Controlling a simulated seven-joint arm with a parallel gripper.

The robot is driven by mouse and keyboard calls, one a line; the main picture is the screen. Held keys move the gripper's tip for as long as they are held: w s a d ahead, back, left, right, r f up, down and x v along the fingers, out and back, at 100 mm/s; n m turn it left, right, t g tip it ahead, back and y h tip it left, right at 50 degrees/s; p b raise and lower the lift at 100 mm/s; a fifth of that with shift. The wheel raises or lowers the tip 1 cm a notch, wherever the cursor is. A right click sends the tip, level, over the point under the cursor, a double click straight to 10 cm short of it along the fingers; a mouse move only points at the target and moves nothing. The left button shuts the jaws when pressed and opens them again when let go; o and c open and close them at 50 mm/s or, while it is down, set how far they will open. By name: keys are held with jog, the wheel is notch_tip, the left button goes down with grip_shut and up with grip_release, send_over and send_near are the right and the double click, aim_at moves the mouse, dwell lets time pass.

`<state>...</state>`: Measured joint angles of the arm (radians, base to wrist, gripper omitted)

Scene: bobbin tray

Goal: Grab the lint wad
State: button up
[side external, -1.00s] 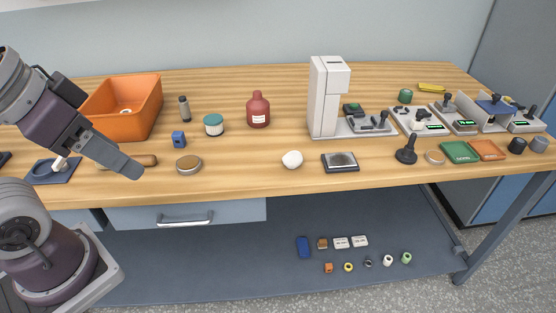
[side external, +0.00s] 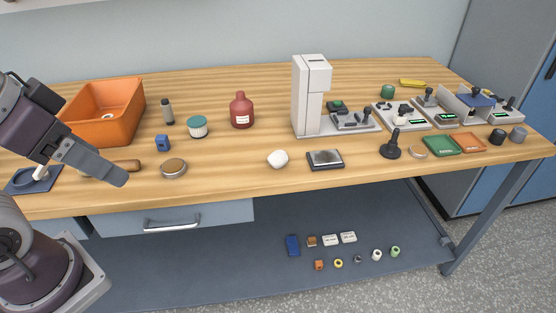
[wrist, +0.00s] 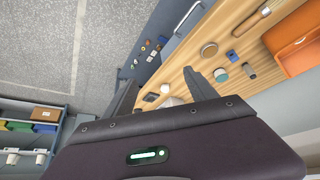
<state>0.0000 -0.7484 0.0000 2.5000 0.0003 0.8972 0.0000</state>
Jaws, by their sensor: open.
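The lint wad is most likely the white lumpy ball (side external: 278,158) near the front edge of the bench, left of a dark square pad. My gripper (side external: 120,179) is at the left, over the front part of the bench, well apart from the wad. Its fingers are seen edge-on there. In the wrist view my gripper (wrist: 163,88) is open, with its two fingers spread and nothing held.
A flat round tin (side external: 173,168) and a blue block (side external: 162,143) stand between my gripper and the wad. The square pad (side external: 325,159) lies close to the wad's right. A white tower (side external: 308,95) rises behind. The wood in front of the wad is clear.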

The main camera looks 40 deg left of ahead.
jog(key=w+a+f+t, duration=0.1)
jog(key=w+f+t, duration=0.1)
jog(key=w, duration=1.1)
jog(key=m+t+h, duration=0.1)
jog(key=m+t, duration=0.1)
jog(key=t, duration=0.1)
send_over(273, 159)
jog(key=s+a, duration=0.3)
jog(key=s, duration=0.4)
notch_tip(273, 159, down, 13)
jog(key=shift+t+h, duration=0.7)
jog(key=shift+t, duration=0.2)
jog(key=f, duration=0.2)
jog(key=w+d+f, duration=0.1)
jog(key=f, duration=0.3)
jog(key=shift+w+d+f, duration=0.1)
jog(key=shift+w+d, duration=0.1)
jog(key=shift+d, duration=0.2)
jog(key=shift+w+d+f, duration=0.1)
jog(key=shift+w+f, duration=0.1)
jog(key=shift+f, duration=0.05)
jog(key=x, duration=0.6)
jog(key=shift+w+f, duration=0.15)
jog(key=shift+f, duration=0.3)
jog(key=c, duration=1.4)
